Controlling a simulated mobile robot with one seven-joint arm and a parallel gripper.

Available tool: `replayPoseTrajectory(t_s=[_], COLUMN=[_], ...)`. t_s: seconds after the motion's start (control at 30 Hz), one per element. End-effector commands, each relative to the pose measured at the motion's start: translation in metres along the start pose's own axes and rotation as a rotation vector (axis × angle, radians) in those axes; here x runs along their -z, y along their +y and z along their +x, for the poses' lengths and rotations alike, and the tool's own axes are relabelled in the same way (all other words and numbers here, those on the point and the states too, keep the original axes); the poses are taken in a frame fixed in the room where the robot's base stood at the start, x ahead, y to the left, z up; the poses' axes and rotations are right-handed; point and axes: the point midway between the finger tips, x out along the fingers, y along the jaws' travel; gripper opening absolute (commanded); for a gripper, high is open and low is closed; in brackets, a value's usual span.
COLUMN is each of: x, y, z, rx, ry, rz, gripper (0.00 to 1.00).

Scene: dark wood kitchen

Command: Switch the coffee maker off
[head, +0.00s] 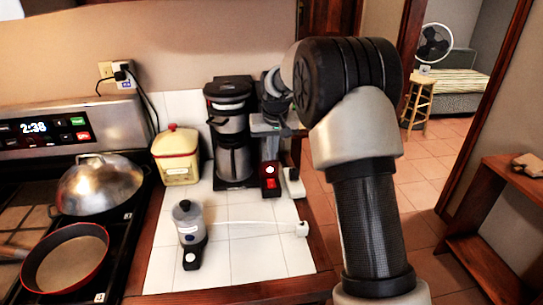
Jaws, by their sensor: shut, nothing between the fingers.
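The black and grey coffee maker (231,125) stands upright at the back of the white tiled counter, with its carafe (234,160) in place. Just right of its base is a small dark unit with a bright red switch (270,183), which looks lit. I cannot tell whether that unit is joined to the coffee maker. My gripper (270,163) points down beside the coffee maker's right side, just above the red switch. It is shut and empty. Its fingertips are small and dark here, and I cannot tell whether they touch the switch.
A cream and red canister (177,155) stands left of the coffee maker. A small grinder-like appliance (189,232) stands in front. A white block (294,183) sits at the counter's right edge. The stove with a lidded pan (100,185) is on the left.

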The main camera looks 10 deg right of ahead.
Motion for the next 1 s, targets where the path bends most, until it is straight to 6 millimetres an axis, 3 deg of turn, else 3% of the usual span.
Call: replayPoseTrajectory(t_s=[0.3,0.5,0.7,1.0], x=[-0.001,-0.006,-0.009,-0.009], y=[0.0,0.0,0.0,0.0], z=[0.07,0.1,0.113,0.114], rx=[0.0,0.0,0.0,0.0], ry=[-0.004,-0.002,-0.001,0.0], rz=[0.0,0.0,0.0,0.0], gripper=[0.0,0.0,0.0,0.0])
